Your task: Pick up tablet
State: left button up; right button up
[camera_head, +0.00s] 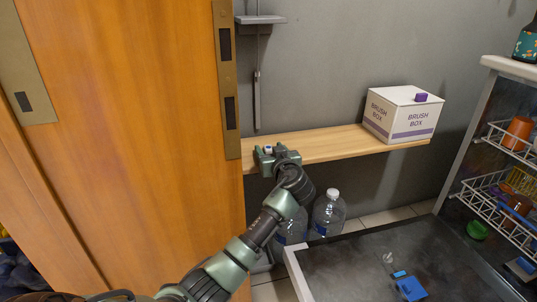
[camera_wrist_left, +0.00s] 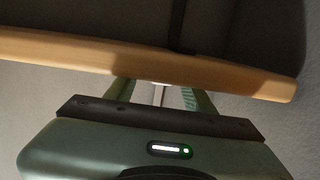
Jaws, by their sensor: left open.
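A small white and blue piece (camera_head: 268,149), which looks like the tablet, shows at the left end of the wooden shelf (camera_head: 335,145), by the tips of my left gripper (camera_head: 270,152). My left gripper is open at the shelf's front edge, with the fingers on either side of the piece as seen from the head. In the left wrist view the open fingers of my left gripper (camera_wrist_left: 159,95) reach toward the shelf edge (camera_wrist_left: 230,75). A pale strip shows between them; I cannot tell if it is the tablet. My right gripper is not in view.
A white brush box (camera_head: 400,115) stands on the shelf's right part. Clear bottles (camera_head: 328,212) stand below the shelf. A wooden door (camera_head: 120,90) is close on the left. An open dishwasher door (camera_head: 350,265) and racks (camera_head: 495,200) fill the lower right.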

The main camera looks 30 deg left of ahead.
pick_arm(q)
grip_shut()
jog(key=shift+r, duration=0.1)
